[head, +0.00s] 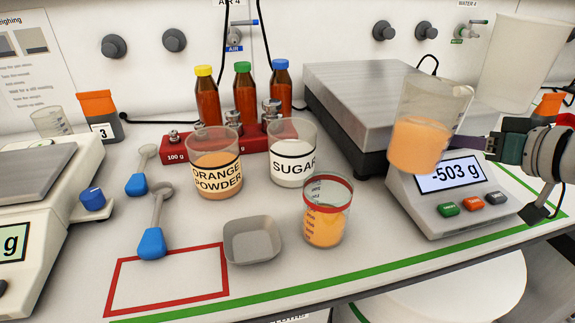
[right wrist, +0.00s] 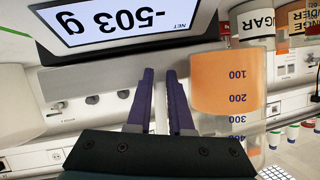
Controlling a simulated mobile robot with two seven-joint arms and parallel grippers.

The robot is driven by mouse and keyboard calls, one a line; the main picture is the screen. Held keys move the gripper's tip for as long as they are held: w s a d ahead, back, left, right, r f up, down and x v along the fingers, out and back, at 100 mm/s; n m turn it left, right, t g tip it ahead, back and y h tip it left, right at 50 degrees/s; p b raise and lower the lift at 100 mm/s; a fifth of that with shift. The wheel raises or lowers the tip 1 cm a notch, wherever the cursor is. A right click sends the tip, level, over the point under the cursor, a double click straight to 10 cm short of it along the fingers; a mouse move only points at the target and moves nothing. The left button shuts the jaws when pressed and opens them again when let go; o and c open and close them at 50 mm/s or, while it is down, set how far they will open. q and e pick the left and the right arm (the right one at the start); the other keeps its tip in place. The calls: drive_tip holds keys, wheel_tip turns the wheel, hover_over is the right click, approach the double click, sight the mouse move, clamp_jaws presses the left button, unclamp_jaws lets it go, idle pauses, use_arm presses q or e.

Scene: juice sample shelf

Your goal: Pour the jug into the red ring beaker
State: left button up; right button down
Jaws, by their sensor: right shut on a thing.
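The clear jug (head: 420,125), partly filled with orange liquid, is held in the air in front of the steel-topped scale. It looks about upright; its lean may be from the camera angle. My right gripper (head: 467,143) is shut on it from the right. In the right wrist view the jug (right wrist: 232,92) is beside my fingers (right wrist: 164,88), with blue marks on its wall; the exact grip point is unclear. The red ring beaker (head: 328,210) stands upright on the bench, left of and below the jug, with orange liquid inside. My left gripper is out of view.
The orange powder beaker (head: 216,170) and sugar beaker (head: 292,160) stand behind the red ring beaker. A grey weighing dish (head: 252,240) is to its left. The scale display (head: 450,174) reads -503 g below the jug. A large pale vessel (head: 522,62) is at upper right.

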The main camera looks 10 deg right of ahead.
drive_tip(key=shift+a+r, duration=0.1)
drive_tip(key=shift+r, duration=0.05)
drive_tip(key=shift+w+d+r+b, duration=0.2)
drive_tip(key=shift+d+r, duration=0.55)
drive_tip(key=shift+d, duration=0.25)
drive_tip(key=shift+w+d+r+b, duration=0.1)
drive_tip(key=shift+w+d+r, duration=0.1)
drive_tip(key=shift+d+r, duration=0.65)
drive_tip(key=shift+d+f, duration=0.1)
idle(0.6)
idle(0.9)
idle(0.3)
